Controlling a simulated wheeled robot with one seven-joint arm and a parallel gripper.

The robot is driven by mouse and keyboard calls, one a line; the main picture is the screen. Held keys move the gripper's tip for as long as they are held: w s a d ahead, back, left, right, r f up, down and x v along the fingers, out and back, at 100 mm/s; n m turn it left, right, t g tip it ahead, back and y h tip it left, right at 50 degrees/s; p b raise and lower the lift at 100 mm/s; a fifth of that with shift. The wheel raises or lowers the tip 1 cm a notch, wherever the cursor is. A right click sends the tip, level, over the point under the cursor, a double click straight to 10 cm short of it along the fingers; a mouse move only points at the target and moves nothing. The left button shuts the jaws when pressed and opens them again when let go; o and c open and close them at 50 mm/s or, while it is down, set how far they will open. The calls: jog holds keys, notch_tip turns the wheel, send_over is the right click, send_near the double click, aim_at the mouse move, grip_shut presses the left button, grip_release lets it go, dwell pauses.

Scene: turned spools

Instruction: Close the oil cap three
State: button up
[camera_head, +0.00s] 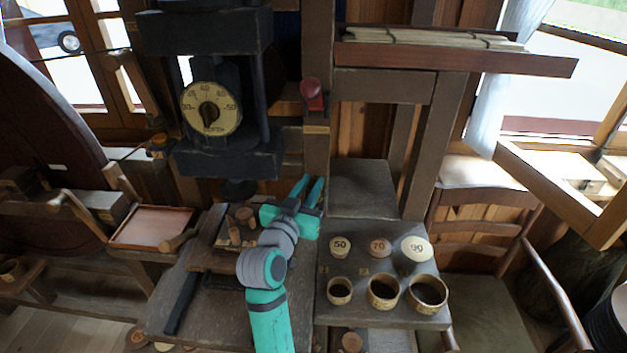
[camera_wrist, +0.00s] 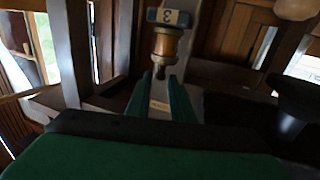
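In the wrist view a brass, cup-like fitting (camera_wrist: 166,45) hangs on a wooden post, with a dark plate (camera_wrist: 168,16) marked 3 at its top. Its narrow stem points toward the gap between my fingertips. I cannot tell whether its cap is open or shut. My gripper (camera_wrist: 160,75) has its two green fingers apart with nothing held between them. In the head view my gripper (camera_head: 311,181) points up toward the post, below a red rounded piece (camera_head: 313,92) fixed there. I cannot tell for sure whether that red piece is part of the fitting.
A dark press with a round dial (camera_head: 211,108) stands left of the post. A grey bench (camera_head: 340,312) at right holds numbered discs and several ring-shaped spools. A shelf (camera_head: 455,60) juts out at upper right. A shallow tray (camera_head: 152,228) lies at left.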

jog(key=v, duration=0.8)
jog(key=shift+a, duration=0.1)
